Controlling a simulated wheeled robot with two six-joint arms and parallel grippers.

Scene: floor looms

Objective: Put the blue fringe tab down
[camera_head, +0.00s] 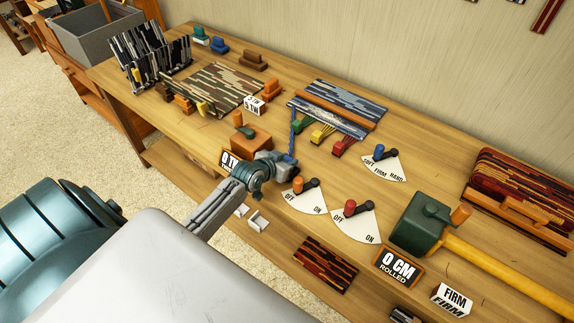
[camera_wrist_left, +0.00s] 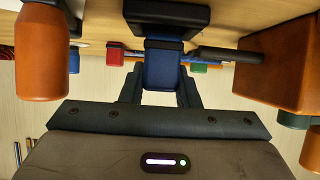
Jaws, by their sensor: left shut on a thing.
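My left gripper (camera_head: 286,161) is over the middle of the wooden table, shut on the blue fringe tab (camera_head: 293,133). The tab's narrow blue length points up the picture from the jaws toward the blue-grey woven piece (camera_head: 330,118). In the left wrist view the blue tab (camera_wrist_left: 162,68) sits between the two dark fingers. Green (camera_head: 303,125), yellow (camera_head: 322,134) and red (camera_head: 342,146) fringe tabs lie in a row along the woven piece, right of the gripper. Whether the blue tab touches the table is unclear. My right gripper is out of view.
An orange block with a green knob (camera_head: 250,142) stands close left of the gripper. An OFF/ON dial with an orange knob (camera_head: 304,198) is close below right. Another dial (camera_head: 356,221), a white angled clip (camera_head: 258,221) and a dark red woven mat (camera_head: 326,264) lie nearer the front edge.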

